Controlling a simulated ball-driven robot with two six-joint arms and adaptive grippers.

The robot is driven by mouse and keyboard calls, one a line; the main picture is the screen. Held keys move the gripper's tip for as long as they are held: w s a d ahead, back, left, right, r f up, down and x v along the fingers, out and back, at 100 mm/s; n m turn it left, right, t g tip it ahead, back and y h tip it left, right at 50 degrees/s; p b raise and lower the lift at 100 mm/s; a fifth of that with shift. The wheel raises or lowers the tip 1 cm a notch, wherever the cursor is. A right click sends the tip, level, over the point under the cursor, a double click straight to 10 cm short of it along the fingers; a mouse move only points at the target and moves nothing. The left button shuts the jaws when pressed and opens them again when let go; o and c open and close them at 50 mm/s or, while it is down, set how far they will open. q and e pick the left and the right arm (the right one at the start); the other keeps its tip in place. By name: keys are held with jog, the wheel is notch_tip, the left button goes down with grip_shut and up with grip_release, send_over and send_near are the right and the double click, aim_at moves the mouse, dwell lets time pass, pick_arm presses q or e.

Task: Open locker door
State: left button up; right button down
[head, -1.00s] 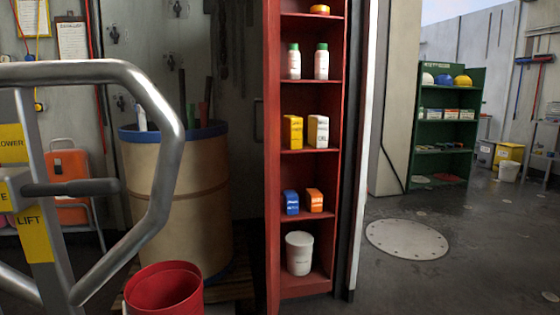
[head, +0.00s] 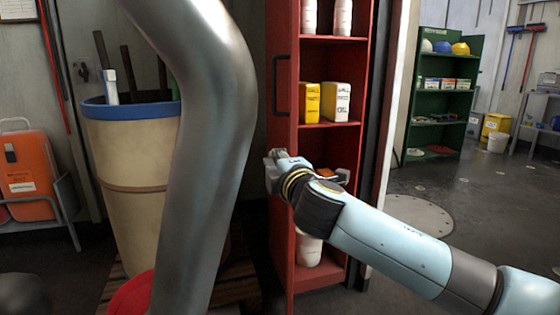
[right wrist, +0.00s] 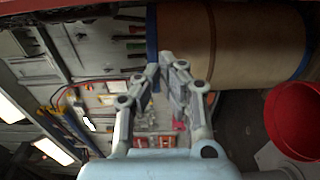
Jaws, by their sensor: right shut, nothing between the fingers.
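The red locker (head: 330,135) stands in the middle of the head view with its shelves exposed. A red panel with a black bar handle (head: 282,85), seemingly its door, stands swung out along the left of the shelves. My right gripper (head: 273,163) is shut and empty, in front of the panel at its left edge, below the handle. I cannot tell whether it touches the panel. In the right wrist view the fingertips (right wrist: 165,60) are close together with nothing held. My left gripper is not in view.
A thick grey metal rail (head: 205,130) crosses the near left. Behind it are a tan drum (head: 130,165) with a blue rim and a red bucket (head: 130,297). Floor to the right is open, before a green shelf (head: 412,95).

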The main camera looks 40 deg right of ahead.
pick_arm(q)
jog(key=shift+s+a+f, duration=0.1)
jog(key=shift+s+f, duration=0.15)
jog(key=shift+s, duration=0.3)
pick_arm(e)
jog(key=w+d, duration=0.5)
jog(key=d, duration=0.2)
jog(key=shift+w+r, duration=0.25)
jog(key=shift+w, duration=0.1)
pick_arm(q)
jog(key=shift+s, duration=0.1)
pick_arm(e)
jog(key=shift+d, duration=0.1)
